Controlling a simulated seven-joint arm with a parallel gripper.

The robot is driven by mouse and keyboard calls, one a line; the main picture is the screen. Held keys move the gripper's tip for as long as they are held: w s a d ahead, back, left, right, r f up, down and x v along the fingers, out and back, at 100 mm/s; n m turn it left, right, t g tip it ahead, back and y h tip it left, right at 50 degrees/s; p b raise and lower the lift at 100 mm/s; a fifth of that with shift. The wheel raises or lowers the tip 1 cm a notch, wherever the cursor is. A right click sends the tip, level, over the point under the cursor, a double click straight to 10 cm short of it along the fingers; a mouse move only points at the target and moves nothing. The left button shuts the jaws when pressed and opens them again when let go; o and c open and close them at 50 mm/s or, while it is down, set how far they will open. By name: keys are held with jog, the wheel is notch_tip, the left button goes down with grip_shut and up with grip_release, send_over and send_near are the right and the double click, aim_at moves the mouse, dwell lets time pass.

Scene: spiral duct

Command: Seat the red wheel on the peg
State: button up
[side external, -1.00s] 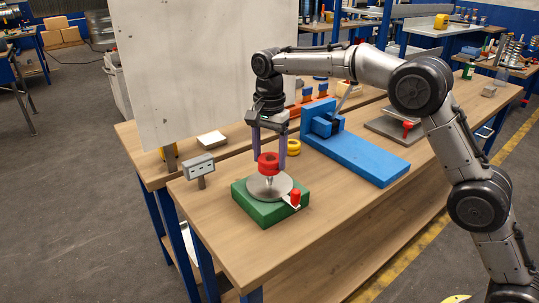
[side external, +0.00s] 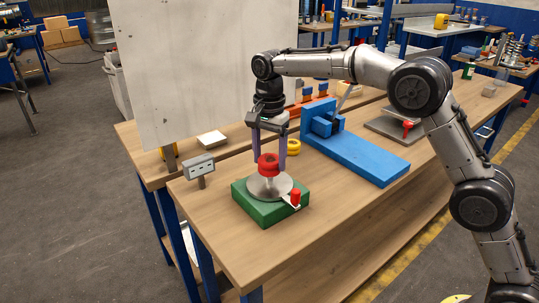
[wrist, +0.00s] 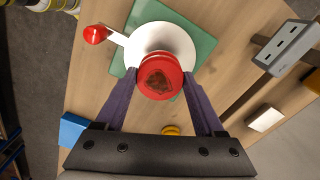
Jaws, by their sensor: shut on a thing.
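The red wheel (side external: 268,166) is between the two purple fingers of my gripper (side external: 269,163), which is shut on it. In the wrist view the wheel (wrist: 160,80) shows from above, with a dark hollow in its top face. It is over the middle of a round grey plate (side external: 258,190) on a green base (side external: 262,213). A pale stub, apparently the peg (side external: 269,181), shows just under the wheel. The wheel hides its top, so I cannot tell whether the wheel is around it or only above it.
A red-knobbed lever (side external: 295,197) sticks out from the plate. A small grey box on a post (side external: 201,167) stands left of the base. A yellow ring (side external: 293,147) and a blue fixture (side external: 355,155) are behind and to the right. The front table top is clear.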

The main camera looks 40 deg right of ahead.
aim_at(270, 159)
jog(key=shift+f, duration=1.85)
jog(key=o, duration=1.5)
notch_tip(270, 159, up, 14)
